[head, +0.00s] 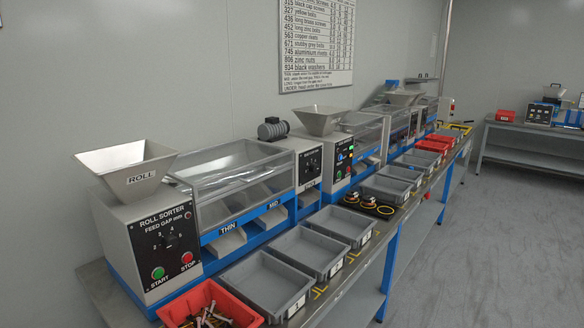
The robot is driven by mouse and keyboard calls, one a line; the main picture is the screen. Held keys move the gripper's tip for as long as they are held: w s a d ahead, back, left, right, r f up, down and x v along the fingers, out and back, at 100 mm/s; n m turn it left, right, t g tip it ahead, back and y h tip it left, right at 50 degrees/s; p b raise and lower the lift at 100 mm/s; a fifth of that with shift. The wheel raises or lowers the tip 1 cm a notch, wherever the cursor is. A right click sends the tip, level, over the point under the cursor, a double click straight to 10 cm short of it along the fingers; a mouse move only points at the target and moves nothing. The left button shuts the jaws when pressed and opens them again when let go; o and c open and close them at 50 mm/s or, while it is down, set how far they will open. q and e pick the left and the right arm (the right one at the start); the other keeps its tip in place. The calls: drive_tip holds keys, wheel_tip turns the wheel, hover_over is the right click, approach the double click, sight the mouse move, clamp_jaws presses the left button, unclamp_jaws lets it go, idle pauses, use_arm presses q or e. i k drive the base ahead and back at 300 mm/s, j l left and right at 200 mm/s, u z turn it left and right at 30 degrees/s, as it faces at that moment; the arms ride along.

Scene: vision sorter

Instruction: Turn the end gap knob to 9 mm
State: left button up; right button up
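The roll sorter (225,200) stands on the bench at the left, with a grey hopper marked ROLL (125,172). Its near panel (165,240) reads FEED GAP mm and carries a small dark knob with a numbered scale, above a green START button (158,273) and a red STOP button (187,258). At the sorter's far end, a grey housing bears a dark panel (311,162) with a dial; its lettering and setting are too small to read, so I cannot confirm it is the end gap knob. Neither gripper is in view.
A red bin (210,308) with loose bolts stands at the bench's near end. Grey bins (265,284) line the front edge, and black round items (368,203) lie farther along. More machines stand beyond. The grey floor (480,240) at right is clear.

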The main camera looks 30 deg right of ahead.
sight(313, 168)
drive_tip(key=u, duration=0.35)
drive_tip(key=l+u, duration=0.65)
drive_tip(key=l, duration=0.6)
drive_tip(key=k+l+u, duration=0.15)
drive_tip(key=l, duration=0.25)
drive_tip(key=k+l, duration=0.1)
drive_tip(key=l, duration=0.25)
drive_tip(key=k+l+u, duration=0.1)
drive_tip(key=l, duration=0.25)
drive_tip(key=k+l+u, duration=0.1)
drive_tip(key=l, duration=0.25)
